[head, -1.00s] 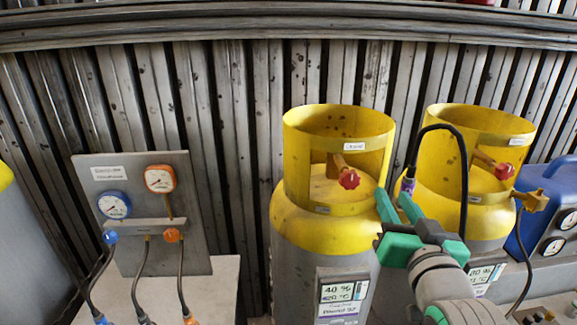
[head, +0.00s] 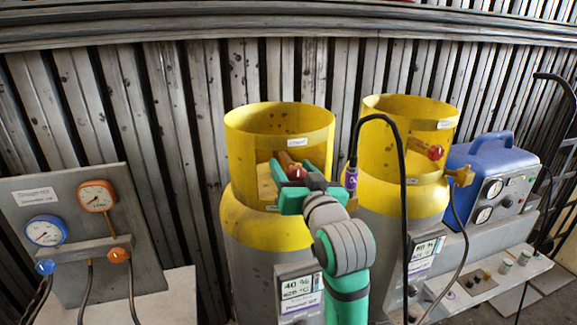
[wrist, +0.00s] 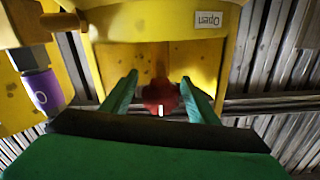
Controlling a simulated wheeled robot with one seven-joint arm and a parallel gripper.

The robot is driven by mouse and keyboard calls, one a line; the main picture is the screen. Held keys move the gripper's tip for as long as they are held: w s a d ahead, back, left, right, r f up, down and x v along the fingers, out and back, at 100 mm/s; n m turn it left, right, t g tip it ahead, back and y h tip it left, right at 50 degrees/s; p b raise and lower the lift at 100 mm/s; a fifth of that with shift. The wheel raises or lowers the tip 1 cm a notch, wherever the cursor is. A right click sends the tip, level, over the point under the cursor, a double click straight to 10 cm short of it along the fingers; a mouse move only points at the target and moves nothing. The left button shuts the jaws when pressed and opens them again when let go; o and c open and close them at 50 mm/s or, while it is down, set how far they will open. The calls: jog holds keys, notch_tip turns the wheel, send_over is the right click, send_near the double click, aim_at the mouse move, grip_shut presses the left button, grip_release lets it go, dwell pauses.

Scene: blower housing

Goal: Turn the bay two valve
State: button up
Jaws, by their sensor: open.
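The left yellow-topped grey cylinder (head: 245,225) has a red valve knob (head: 297,173) inside its collar opening. The right cylinder (head: 375,194) has a similar red knob (head: 435,152). I cannot read which bay either cylinder belongs to. My gripper (head: 301,170) is at the left cylinder's collar opening with its green fingers open. In the wrist view, the red knob (wrist: 160,98) lies between the two spread fingers of my gripper (wrist: 158,84), with a gap visible on the right side. An "Open" label (wrist: 208,19) shows on the collar.
A gauge panel (head: 140,222) stands at left, a blue machine (head: 497,170) at right. A ribbed wall (head: 180,90) is behind.

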jog(key=shift+x, duration=0.85)
jog(key=shift+c, duration=0.2)
jog(key=c, duration=1)
jog(key=shift+a, duration=0.2)
jog(key=shift+d, duration=0.1)
